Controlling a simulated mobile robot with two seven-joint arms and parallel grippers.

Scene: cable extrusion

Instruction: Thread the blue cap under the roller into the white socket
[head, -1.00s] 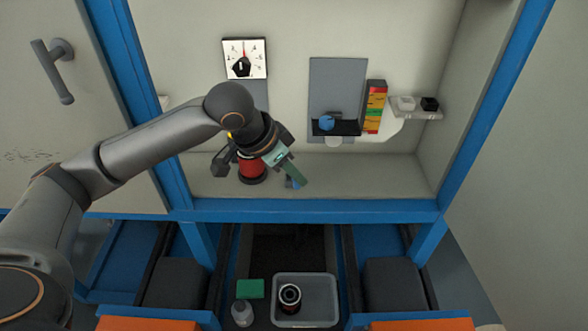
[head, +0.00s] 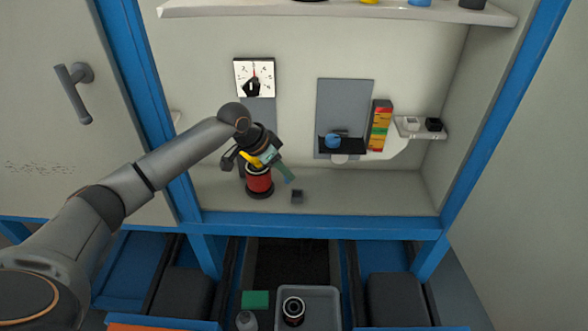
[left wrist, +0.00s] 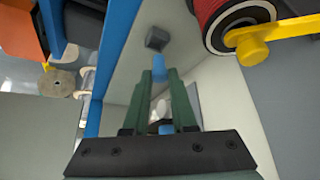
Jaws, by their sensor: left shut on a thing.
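My left gripper (head: 288,179) has green fingers and is at the front of the cabinet, just right of the red spool. In the left wrist view its fingers (left wrist: 160,75) are closed on a small blue piece, which looks like the blue cap (left wrist: 159,60). A small dark block (head: 297,196) stands on the cabinet floor just beyond the fingertips; it also shows in the left wrist view (left wrist: 157,38). A small white box (head: 411,123), possibly the white socket, is on the right side shelf.
The red spool (head: 259,180) with a yellow handle (head: 268,155) stands close beside my left gripper. The cabinet floor right of the dark block is clear.

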